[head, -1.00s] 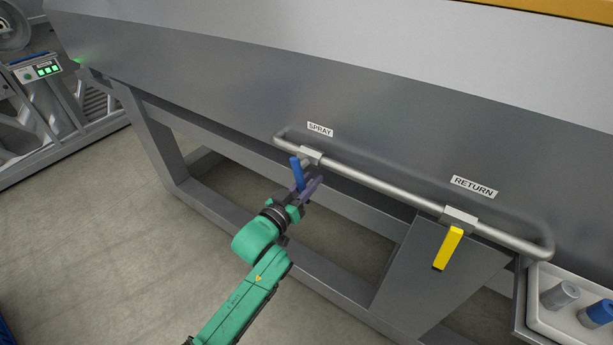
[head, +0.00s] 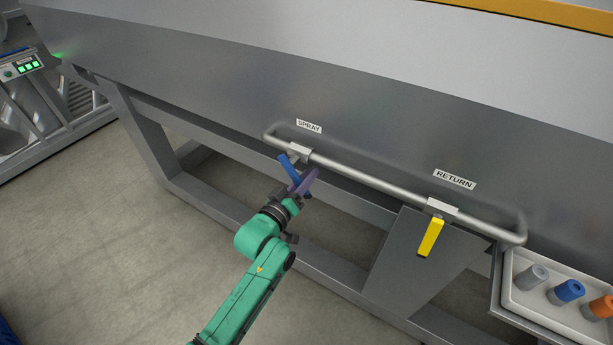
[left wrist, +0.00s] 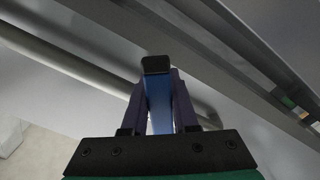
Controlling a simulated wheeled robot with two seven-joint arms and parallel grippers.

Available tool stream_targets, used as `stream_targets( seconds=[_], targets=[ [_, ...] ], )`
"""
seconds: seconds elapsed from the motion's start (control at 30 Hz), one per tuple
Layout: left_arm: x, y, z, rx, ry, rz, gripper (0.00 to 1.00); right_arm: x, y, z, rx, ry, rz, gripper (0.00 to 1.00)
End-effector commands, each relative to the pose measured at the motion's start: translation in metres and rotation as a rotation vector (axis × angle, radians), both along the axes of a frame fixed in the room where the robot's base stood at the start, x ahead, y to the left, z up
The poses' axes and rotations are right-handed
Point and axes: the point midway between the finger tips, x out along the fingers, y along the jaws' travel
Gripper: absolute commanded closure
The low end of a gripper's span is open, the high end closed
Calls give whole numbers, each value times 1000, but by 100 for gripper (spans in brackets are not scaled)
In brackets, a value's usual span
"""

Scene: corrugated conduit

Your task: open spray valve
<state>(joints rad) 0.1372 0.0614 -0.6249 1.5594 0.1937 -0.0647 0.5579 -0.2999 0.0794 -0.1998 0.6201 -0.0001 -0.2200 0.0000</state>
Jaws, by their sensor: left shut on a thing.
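The spray valve has a blue lever handle (head: 288,166) below its silver body (head: 299,152) on the pipe, under the SPRAY label (head: 309,126). The lever hangs tilted, its lower end toward the right. My left gripper (head: 304,184) is at the lower part of the lever, its purple fingers shut on it. In the left wrist view the blue lever (left wrist: 159,100) lies between the two fingers (left wrist: 160,108), with a dark block at the far end. The lever's lower end is partly hidden by the gripper. My right gripper does not show.
The yellow return valve lever (head: 431,237) hangs from the same pipe (head: 370,181), under the RETURN label (head: 454,180). A white tray (head: 545,318) with grey, blue and orange cylinders stands at the right. Frame beams (head: 225,200) run below the pipe.

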Motion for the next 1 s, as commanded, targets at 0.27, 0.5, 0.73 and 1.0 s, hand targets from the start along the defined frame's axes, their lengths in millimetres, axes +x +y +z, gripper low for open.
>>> stream_targets(
  seconds=[0.27,0.5,0.73,1.0],
  targets=[
    [0,0,0,0,0,0,43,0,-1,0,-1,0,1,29],
    [0,0,0,1,-1,0,43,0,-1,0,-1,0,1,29],
    [-22,16,-2,1,1,0,43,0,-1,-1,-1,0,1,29],
    [-78,56,-3,3,3,-1,43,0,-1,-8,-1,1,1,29]
  ],
)
